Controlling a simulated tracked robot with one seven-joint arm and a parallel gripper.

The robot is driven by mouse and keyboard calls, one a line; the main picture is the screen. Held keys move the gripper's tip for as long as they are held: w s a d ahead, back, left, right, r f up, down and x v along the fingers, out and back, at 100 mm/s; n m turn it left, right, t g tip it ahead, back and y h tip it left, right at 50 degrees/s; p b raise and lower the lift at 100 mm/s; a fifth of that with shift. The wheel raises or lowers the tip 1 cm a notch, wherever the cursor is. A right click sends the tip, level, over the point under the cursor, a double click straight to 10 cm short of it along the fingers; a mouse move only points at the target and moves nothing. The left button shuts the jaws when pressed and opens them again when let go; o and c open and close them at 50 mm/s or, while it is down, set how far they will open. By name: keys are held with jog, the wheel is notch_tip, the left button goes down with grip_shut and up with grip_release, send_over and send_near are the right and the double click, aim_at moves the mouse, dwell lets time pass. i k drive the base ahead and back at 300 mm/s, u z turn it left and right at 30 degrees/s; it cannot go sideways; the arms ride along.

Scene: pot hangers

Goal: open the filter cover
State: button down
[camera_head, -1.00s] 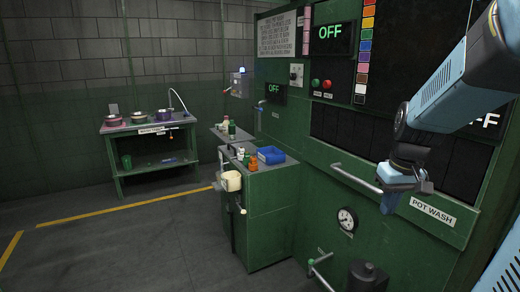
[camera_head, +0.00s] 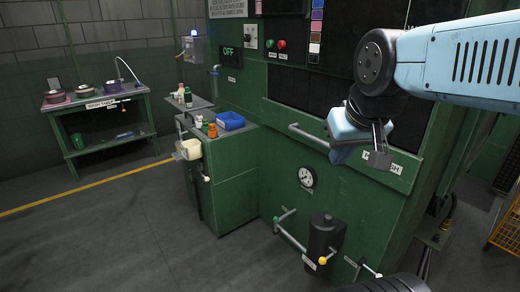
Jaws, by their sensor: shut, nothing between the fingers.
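A dark cylindrical canister (camera_head: 325,240) with a small label stands low against the green machine, right of the centre. It looks like the filter housing, with a dark top (camera_head: 325,220). I cannot tell whether its cover is open or separate. My gripper (camera_head: 378,160) is shut and empty. It appears above and to the right of the canister in the picture, in front of the POT WASH label, which it partly hides. It is apart from the canister.
A pressure gauge (camera_head: 307,176) and a horizontal handle bar (camera_head: 308,137) sit on the machine face. A green cabinet (camera_head: 222,180) with a blue bin (camera_head: 231,121) stands left. The floor (camera_head: 110,240) at left is clear.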

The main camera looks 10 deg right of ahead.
aim_at(323, 225)
jog(key=z, duration=1.4)
jog(key=k, duration=0.85)
jog(key=u, duration=1.05)
jog(key=i, duration=1)
